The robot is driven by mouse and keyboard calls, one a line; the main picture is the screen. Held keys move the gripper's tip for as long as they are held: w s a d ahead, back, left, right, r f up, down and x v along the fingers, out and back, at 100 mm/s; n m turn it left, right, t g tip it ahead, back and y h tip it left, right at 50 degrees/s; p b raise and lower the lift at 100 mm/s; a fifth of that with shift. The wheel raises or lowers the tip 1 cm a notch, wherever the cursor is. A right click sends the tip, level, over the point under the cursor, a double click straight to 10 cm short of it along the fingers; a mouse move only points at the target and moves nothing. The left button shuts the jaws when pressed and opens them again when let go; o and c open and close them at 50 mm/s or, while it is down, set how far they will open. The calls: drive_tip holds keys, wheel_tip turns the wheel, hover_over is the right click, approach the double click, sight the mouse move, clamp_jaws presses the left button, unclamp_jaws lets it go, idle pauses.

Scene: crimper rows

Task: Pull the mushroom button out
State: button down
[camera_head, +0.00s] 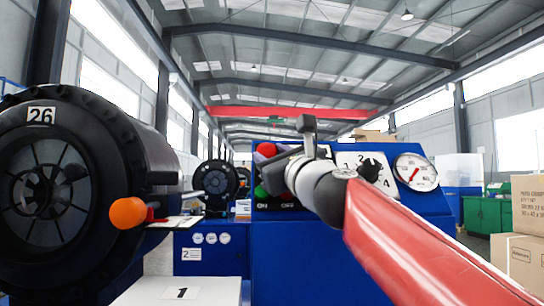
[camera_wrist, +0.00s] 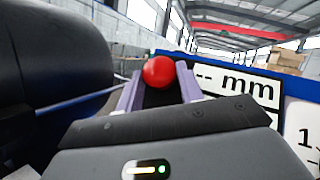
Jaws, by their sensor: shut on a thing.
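The red mushroom button (camera_wrist: 158,72) shows in the wrist view as a round red cap between the two purple fingers of my gripper (camera_wrist: 159,80). My gripper is shut on the cap, with one finger on each side. In the head view my gripper (camera_head: 268,162) is at the left part of the blue control panel (camera_head: 420,203), and my arm covers part of the panel. The button's stem and base are hidden.
Green and red ON/OFF buttons sit just below my gripper on the panel. A numbered dial (camera_head: 372,170) and a white gauge (camera_head: 415,172) are to the right. A large black crimper (camera_head: 62,190) with an orange knob (camera_head: 127,213) stands at left. Cardboard boxes (camera_head: 520,258) stand far right.

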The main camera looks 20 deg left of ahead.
drive_tip(key=shift+s+d+r, duration=0.2)
drive_tip(key=shift+s+r, duration=0.15)
drive_tip(key=c, duration=0.9)
unclamp_jaws()
drive_tip(key=shift+s, duration=0.1)
drive_tip(key=b+v, duration=0.4)
drive_tip(key=v, duration=0.4)
